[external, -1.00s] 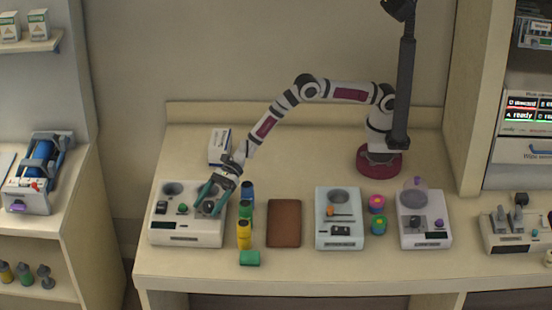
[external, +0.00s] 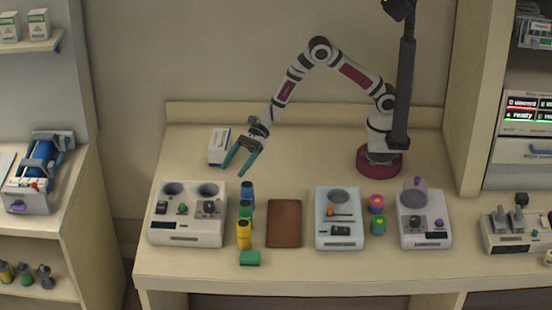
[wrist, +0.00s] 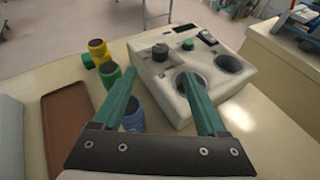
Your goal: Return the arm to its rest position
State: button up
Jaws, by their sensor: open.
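My gripper (external: 241,163) has green fingers and is open and empty. In the external view it hangs in the air above the back left of the table, behind the two-well device. In the wrist view my gripper (wrist: 163,100) has its fingers spread, with the white two-well device (wrist: 218,97) beyond and below them. That device also shows in the external view (external: 190,236), with two round dark wells, a green button and a dark knob. My arm is bent up at the elbow, its dark red base at the back right of the table.
Beside the two-well device stand blue, green and yellow cylinders (external: 244,233), with a green one (external: 250,258) in front. A brown pad (external: 284,223), a pale one-well device (external: 339,233) and another device (external: 424,229) lie rightward. A white box (external: 219,147) stands near my gripper.

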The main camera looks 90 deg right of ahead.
dwell(0.4)
jog(key=s+d+r+n+g+h, duration=0.1)
jog(key=s+r+n+g, duration=0.1)
jog(key=s+r+n, duration=0.35)
jog(key=s+d+r+n+g, duration=0.1)
jog(key=s+r+n+g, duration=0.15)
jog(key=s, duration=0.65)
jog(key=s+d+r+n+g+h, duration=0.1)
jog(key=s+d+r+n+g, duration=0.15)
jog(key=s+r+n, duration=0.35)
jog(key=s+d+f+n+h, duration=0.2)
jog(key=s+d+h, duration=0.1)
jog(key=s+d, duration=0.3)
jog(key=s+d+f+n+h, duration=0.3)
jog(key=s+d, duration=0.4)
jog(key=s, duration=0.3)
jog(key=shift+d+g+h, duration=0.25)
jog(key=shift+g+h, duration=0.05)
jog(key=shift+h, duration=0.5)
jog(key=shift+o, duration=0.2)
jog(key=shift+w+f, duration=0.1)
